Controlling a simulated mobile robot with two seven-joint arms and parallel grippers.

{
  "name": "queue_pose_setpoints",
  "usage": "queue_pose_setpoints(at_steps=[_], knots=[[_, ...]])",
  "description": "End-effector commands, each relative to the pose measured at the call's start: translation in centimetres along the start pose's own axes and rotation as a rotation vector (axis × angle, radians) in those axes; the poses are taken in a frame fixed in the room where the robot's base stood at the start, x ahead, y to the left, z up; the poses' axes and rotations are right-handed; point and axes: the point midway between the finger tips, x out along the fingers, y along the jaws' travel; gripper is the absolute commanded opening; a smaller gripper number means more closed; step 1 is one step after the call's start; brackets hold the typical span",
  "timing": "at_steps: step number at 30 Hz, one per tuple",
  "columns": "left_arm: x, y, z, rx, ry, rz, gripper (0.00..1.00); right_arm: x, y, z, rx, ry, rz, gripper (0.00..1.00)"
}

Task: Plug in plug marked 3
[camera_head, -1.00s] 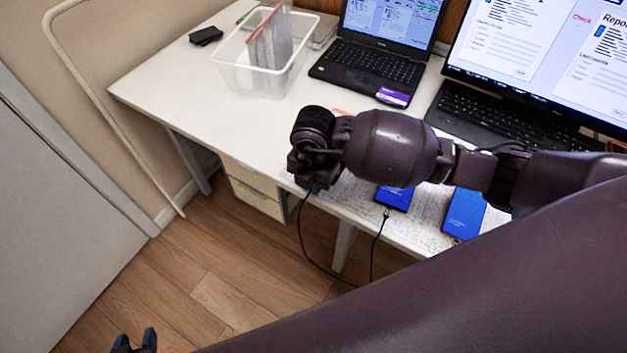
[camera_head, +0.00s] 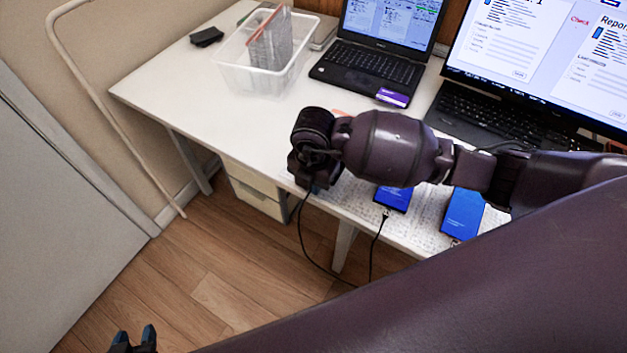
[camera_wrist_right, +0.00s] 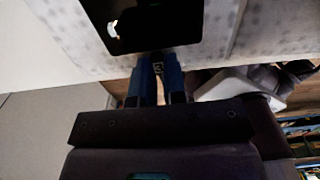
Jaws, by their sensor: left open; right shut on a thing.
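The plug (camera_wrist_right: 158,69) is a small dark piece with a pale mark, which I cannot read for certain. My right gripper (camera_wrist_right: 158,62) is shut on it, with blue fingers on both sides. A dark phone (camera_wrist_right: 178,38) lies just beyond the fingertips in the right wrist view. Whether the plug touches its edge is hard to tell. In the head view, my right wrist hides this phone and the plug. A black cable (camera_head: 302,236) hangs below that wrist. My left gripper (camera_head: 135,342) is open and empty at the lower left, away from the desk.
Two phones with blue screens, one nearer the middle (camera_head: 393,197) and one to the right (camera_head: 462,213), lie on a speckled mat. A cable (camera_head: 377,243) meets the middle phone's front edge. Two laptops and a clear bin (camera_head: 240,78) stand behind.

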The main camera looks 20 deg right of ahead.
Motion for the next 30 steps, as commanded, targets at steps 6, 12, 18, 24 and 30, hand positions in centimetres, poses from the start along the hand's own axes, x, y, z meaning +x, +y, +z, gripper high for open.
queue_pose_setpoints(at_steps=[6, 12, 18, 24, 30], knots=[[-0.06, -0.07, -0.17, 0.002, 0.002, 0.0, 0.43, -0.04, 0.01, 0.0, 0.0, 0.0, 0.0, 0.0], [-0.08, -0.02, -0.35, -0.001, 0.005, -0.001, 0.43, -0.03, 0.01, 0.01, 0.0, 0.0, 0.001, 0.0], [-0.09, 0.16, -0.58, -0.01, 0.009, -0.002, 0.43, -0.01, 0.01, 0.02, 0.0, 0.0, 0.0, 0.0], [-0.11, 0.24, -0.76, -0.015, 0.012, -0.003, 0.43, 0.0, 0.01, 0.03, 0.0, 0.0, 0.0, 0.0], [-0.17, 0.17, -0.9, -0.012, 0.014, -0.003, 0.43, 0.01, 0.0, 0.04, 0.0, 0.0, 0.0, 0.0]])
